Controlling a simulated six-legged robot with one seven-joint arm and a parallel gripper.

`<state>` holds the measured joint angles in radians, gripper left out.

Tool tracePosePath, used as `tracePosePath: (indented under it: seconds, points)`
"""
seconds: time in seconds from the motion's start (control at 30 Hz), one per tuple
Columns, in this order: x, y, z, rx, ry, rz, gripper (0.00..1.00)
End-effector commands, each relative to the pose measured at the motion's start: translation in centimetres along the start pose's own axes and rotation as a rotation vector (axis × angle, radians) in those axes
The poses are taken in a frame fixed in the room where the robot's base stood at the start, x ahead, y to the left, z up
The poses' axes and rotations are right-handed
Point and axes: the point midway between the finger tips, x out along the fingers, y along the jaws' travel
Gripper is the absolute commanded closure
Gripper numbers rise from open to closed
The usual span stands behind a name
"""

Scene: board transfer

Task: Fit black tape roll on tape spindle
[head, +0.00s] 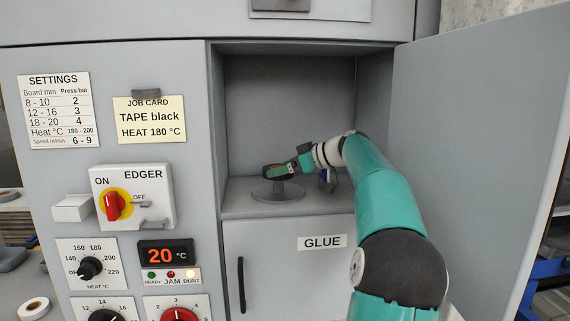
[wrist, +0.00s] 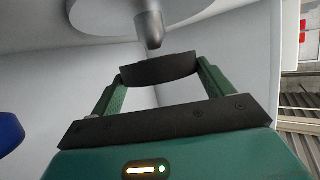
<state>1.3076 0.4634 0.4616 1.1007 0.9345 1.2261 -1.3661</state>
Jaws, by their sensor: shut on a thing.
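My gripper (head: 273,171) is inside the open upper compartment, its green fingers shut on the black tape roll. In the wrist view the roll (wrist: 158,68) shows as a dark curved band between the fingertips, seen nearly edge-on; its hole is hidden. The tape spindle is a grey round plate (head: 268,193) with a short post, on the compartment floor below the roll. The wrist view appears upside down and shows the spindle post (wrist: 149,28) with its rounded tip close to the roll's edge. The roll appears off the post, but I cannot tell whether they touch.
A blue thing (head: 331,181) stands in the compartment to the right of the spindle. The open door (head: 480,130) is on the right, the edger control panel (head: 133,197) on the left. A white roll (head: 34,308) lies at lower left. A glue cupboard (head: 290,270) is below.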

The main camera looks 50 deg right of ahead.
Motion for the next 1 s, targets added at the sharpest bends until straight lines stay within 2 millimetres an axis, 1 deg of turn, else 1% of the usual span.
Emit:
tracePosePath:
  seconds: [0.6, 1.0]
  points:
    - [0.10, 0.05, 0.05, 0.000, 0.000, 0.000, 0.45]
    - [0.50, 0.04, 0.98, 0.000, 0.000, 0.000, 0.45]
